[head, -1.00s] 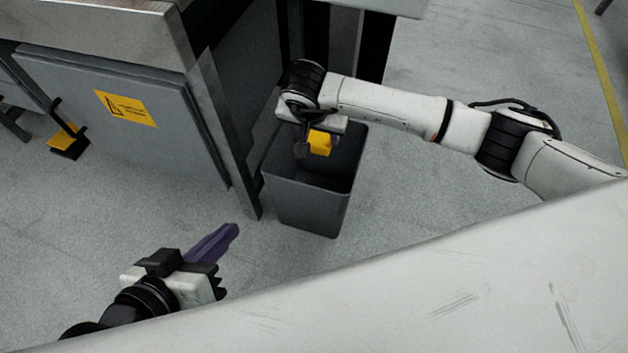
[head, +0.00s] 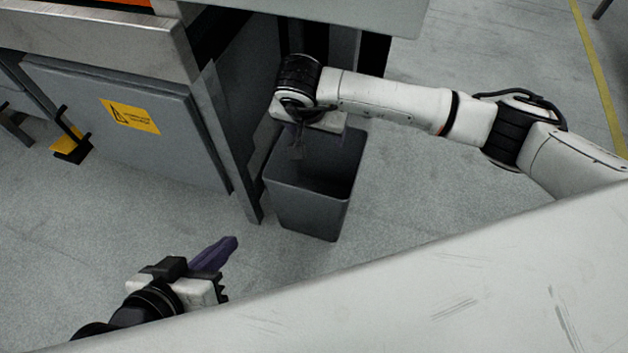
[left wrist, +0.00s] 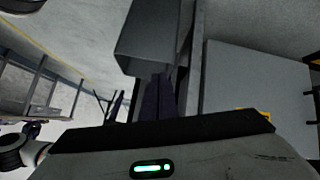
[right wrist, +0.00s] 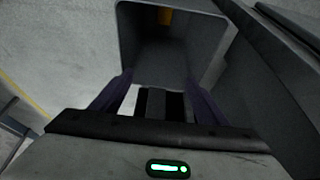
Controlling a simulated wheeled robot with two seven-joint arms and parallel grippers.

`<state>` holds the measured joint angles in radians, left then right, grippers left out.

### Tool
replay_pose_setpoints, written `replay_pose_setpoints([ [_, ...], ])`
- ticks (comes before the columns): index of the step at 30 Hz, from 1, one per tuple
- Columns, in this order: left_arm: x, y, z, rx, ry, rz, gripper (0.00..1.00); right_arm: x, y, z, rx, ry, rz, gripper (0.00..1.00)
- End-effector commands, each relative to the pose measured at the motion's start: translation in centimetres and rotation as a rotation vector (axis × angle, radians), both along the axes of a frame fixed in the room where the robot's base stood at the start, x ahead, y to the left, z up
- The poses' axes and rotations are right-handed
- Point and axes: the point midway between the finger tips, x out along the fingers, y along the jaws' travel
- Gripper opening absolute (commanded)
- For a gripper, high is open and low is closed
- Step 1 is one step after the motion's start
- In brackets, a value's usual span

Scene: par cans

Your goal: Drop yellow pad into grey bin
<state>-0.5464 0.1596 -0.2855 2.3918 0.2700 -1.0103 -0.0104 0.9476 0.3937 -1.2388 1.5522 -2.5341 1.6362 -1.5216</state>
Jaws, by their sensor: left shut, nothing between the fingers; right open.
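The grey bin (head: 310,209) stands on the floor beside the workbench in the head view; it also shows in the right wrist view (right wrist: 208,38) and the left wrist view (left wrist: 149,38). My right gripper (head: 296,150) is over the bin's opening, and its fingers are spread and empty.
The grey cabinet (head: 120,150) with a yellow warning label (head: 131,115) stands left of the bin, under the metal bench edge (head: 100,43). A yellow and black foot piece (head: 72,144) is at the far left. Open floor lies right of the bin.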

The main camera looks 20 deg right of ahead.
Motion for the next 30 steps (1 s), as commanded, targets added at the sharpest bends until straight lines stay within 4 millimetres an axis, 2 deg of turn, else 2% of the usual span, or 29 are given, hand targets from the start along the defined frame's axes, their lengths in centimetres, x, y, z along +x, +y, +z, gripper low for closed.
replay_pose_setpoints([
  [1,-0.1,0.3,-0.1,0.017,0.015,0.001,0.0,-0.3,0.2,1.5,-0.001,-0.002,0.002,0.68],
  [3,-0.2,0.6,-0.6,0.037,0.03,0.002,0.0,-0.7,0.5,2.6,-0.001,-0.002,0.002,0.68],
  [9,-0.4,1.1,-1.6,0.071,0.054,0.003,0.0,-1.5,0.9,4.5,-0.002,0.0,-0.001,0.68],
  [30,-0.3,1.1,-1.8,0.074,0.056,0.002,0.0,-1.7,1.1,4.7,-0.001,0.002,-0.001,0.68],
])
